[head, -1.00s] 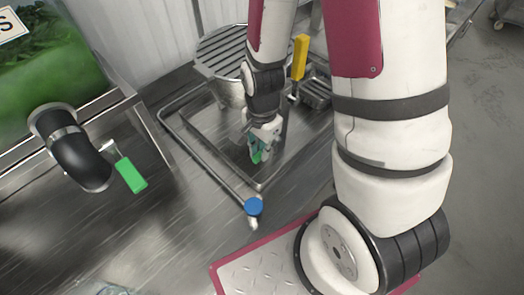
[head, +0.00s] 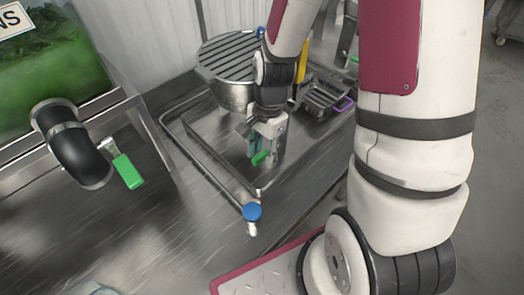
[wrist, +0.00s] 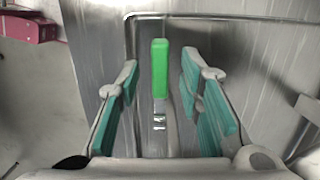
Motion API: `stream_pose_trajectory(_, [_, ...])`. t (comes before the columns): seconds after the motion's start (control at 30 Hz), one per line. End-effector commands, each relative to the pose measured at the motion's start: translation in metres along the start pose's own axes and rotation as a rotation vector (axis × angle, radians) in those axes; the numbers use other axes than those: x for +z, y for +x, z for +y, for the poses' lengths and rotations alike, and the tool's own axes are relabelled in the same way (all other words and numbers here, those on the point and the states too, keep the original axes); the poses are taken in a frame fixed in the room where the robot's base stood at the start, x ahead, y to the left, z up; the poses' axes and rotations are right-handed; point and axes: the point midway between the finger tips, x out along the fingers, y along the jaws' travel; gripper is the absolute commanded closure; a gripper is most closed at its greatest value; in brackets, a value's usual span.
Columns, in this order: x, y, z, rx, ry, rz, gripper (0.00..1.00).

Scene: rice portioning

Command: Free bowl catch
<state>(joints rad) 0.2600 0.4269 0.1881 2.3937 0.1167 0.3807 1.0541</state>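My gripper (head: 262,150) is open, pointing down over the shallow metal tray-like frame. In the wrist view, a bright green handle (wrist: 160,68) with a metal stem stands between the two teal-padded fingers, with a visible gap on each side. A small bright green part (head: 260,158) also shows at the fingertips in the head view. A round metal vessel with a slatted top (head: 238,55) stands behind my gripper. I cannot tell which part is the bowl's catch. My arm hides part of the area behind the gripper.
A pipe outlet (head: 75,150) with a green lever (head: 127,171) projects at the left below a container of greens (head: 40,65). A blue knob (head: 252,211) sits at the frame's near corner. A metal rack (head: 325,92) stands to the right. The left worktop is mostly clear.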

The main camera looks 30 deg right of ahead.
Motion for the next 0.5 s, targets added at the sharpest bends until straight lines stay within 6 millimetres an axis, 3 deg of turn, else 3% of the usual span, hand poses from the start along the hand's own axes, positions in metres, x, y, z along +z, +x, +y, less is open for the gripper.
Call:
stream_pose_trajectory(0.27, [0.001,-0.003,0.0,0.0,0.0,0.0,0.67])
stream_pose_trajectory(0.5, [0.004,-0.034,-0.001,-0.004,0.0,0.003,0.67])
